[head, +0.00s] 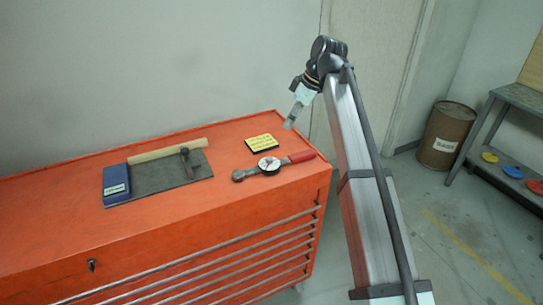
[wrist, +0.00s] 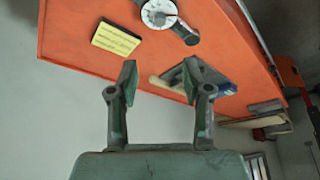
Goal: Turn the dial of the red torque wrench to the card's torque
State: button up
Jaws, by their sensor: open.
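The red-handled torque wrench (head: 272,166) lies on the orange cabinet top near its right end, its white round dial facing up. In the wrist view the dial (wrist: 158,13) and the grey head show at the top edge, and the red handle is cut off. The yellow card (head: 262,143) lies behind the wrench; in the wrist view it (wrist: 116,39) shows dark lines too small to read. My gripper (head: 289,124) is above the cabinet's back right part, apart from the wrench. In the wrist view its two fingers (wrist: 160,85) are spread, with nothing between them.
A grey mat (head: 150,182) with a blue box (head: 116,184), a pale roll (head: 155,152) and a dark tool (head: 187,162) lies left of the wrench. The orange top (head: 60,215) is clear at the front left. A brown barrel (head: 446,135) and grey shelf stand at the right.

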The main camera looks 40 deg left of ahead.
aim_at(270, 158)
jog(key=p+x, duration=0.4)
jog(key=x, duration=1.3)
jog(key=shift+f+p, duration=0.25)
jog(key=shift+p, duration=0.15)
grip_shut()
